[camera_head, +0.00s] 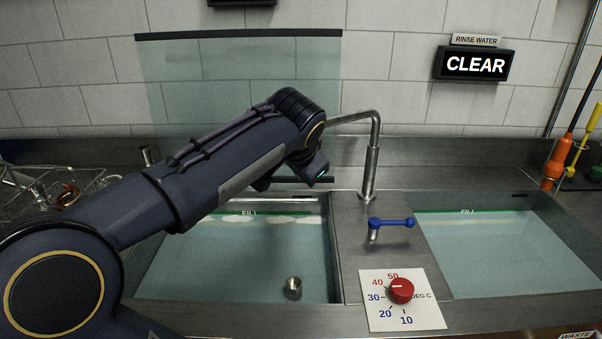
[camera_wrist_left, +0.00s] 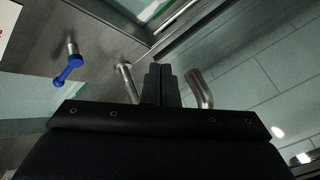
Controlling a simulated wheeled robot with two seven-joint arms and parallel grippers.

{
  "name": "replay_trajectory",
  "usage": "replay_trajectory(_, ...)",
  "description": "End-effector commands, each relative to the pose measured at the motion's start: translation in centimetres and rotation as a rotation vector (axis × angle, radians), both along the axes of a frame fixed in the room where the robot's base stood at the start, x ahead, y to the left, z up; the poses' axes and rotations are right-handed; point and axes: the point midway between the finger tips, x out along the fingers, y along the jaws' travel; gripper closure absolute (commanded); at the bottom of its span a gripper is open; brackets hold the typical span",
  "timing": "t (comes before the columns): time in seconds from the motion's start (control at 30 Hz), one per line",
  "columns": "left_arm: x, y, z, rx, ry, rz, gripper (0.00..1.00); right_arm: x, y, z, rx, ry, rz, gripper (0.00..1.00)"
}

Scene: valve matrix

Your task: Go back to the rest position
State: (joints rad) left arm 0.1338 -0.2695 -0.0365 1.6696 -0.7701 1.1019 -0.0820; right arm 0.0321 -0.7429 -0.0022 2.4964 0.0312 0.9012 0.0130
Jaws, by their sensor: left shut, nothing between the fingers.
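My left arm reaches in from the left over the left basin in the head view. Its gripper is mostly hidden behind the wrist in that view. In the left wrist view the left gripper (camera_wrist_left: 160,85) shows its two fingers together, with nothing between them. The metal tap (camera_head: 371,160) stands just right of the wrist in the head view. Parts of its pipe (camera_wrist_left: 200,90) show on both sides of the fingers in the left wrist view; contact cannot be told. The blue lever (camera_head: 391,223) stands apart from the gripper, also seen in the left wrist view (camera_wrist_left: 68,70). My right gripper is out of view.
Water stands in the left basin (camera_head: 170,277) and right basin (camera_head: 480,262). A small metal cup-like piece (camera_head: 292,288) is in the left one. A red dial (camera_head: 401,290) sits on a temperature plate in front. A clear screen (camera_head: 230,70) hangs behind; a sign (camera_head: 474,65) reads CLEAR.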

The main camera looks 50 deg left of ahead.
Motion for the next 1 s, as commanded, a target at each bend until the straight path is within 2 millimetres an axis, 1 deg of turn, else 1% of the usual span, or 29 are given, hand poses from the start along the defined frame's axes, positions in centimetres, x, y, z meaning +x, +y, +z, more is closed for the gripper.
replay_trajectory(0.03,-0.4,-0.3,0.7,0.0,-0.003,-0.001,1.0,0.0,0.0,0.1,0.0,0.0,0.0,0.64)
replay_trajectory(0.17,-1.6,-1.0,2.4,0.001,-0.004,-0.002,1.0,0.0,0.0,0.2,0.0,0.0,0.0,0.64)
replay_trajectory(0.2,-2.0,-1.2,3.0,0.002,-0.004,-0.002,1.0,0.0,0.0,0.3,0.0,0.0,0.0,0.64)
replay_trajectory(0.33,-3.1,-1.9,4.5,0.0,-0.003,-0.001,1.0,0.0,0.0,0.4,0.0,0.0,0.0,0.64)
replay_trajectory(0.4,-3.6,-2.2,5.1,0.001,-0.002,0.0,1.0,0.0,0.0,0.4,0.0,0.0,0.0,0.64)
replay_trajectory(0.53,-4.0,-2.5,5.7,0.0,0.0,-0.001,1.0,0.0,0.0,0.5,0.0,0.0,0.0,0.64)
replay_trajectory(0.77,-4.1,-2.5,5.8,0.0,0.001,-0.001,1.0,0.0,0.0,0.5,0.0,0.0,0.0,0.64)
replay_trajectory(0.83,-4.2,-2.8,5.5,-0.009,0.001,-0.007,1.0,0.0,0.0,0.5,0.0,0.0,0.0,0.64)
replay_trajectory(0.87,-4.2,-3.2,5.2,-0.02,0.001,-0.014,1.0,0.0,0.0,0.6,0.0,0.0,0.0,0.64)
replay_trajectory(0.93,-4.5,-4.7,3.9,-0.068,-0.001,-0.044,1.0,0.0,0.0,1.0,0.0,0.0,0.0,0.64)
replay_trajectory(0.97,-4.6,-5.7,3.0,-0.099,-0.002,-0.061,1.0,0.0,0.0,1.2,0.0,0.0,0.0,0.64)
replay_trajectory(1.0,-5.0,-7.3,1.6,-0.152,-0.004,-0.084,1.0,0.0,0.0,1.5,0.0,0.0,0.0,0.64)
